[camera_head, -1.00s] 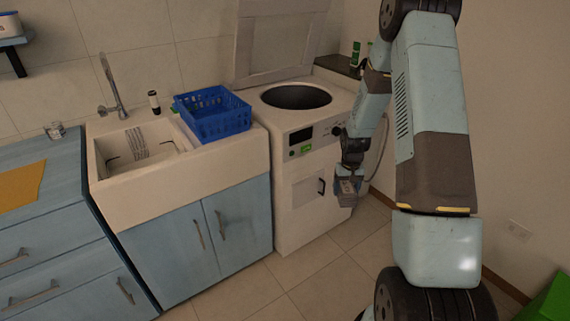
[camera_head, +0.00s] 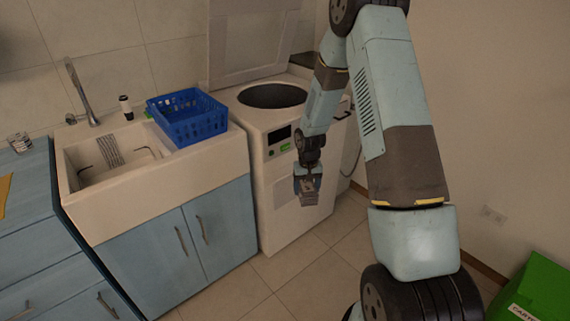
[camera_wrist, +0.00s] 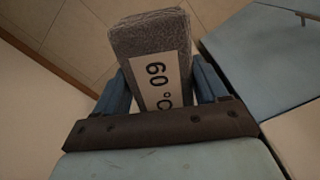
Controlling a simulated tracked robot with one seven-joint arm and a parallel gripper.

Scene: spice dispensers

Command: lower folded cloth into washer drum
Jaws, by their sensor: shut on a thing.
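My gripper (camera_head: 308,186) hangs in front of the washer (camera_head: 272,190), below the level of its top. In the wrist view my gripper (camera_wrist: 172,100) is shut on a grey folded cloth (camera_wrist: 150,32), with a finger on each side. The cloth has a white label reading "60°C". In the head view the cloth (camera_head: 309,196) shows only as a small grey block at the fingertips. The washer's top lid (camera_head: 250,45) stands open, and the dark round drum opening (camera_head: 272,95) faces up. The inside of the drum cannot be made out.
A blue basket (camera_head: 190,118) sits on the sink's right side, left of the washer. The white sink (camera_head: 80,180) stands over blue cabinets. A green box (camera_head: 540,285) is on the floor at lower right. Tiled floor is clear before the washer.

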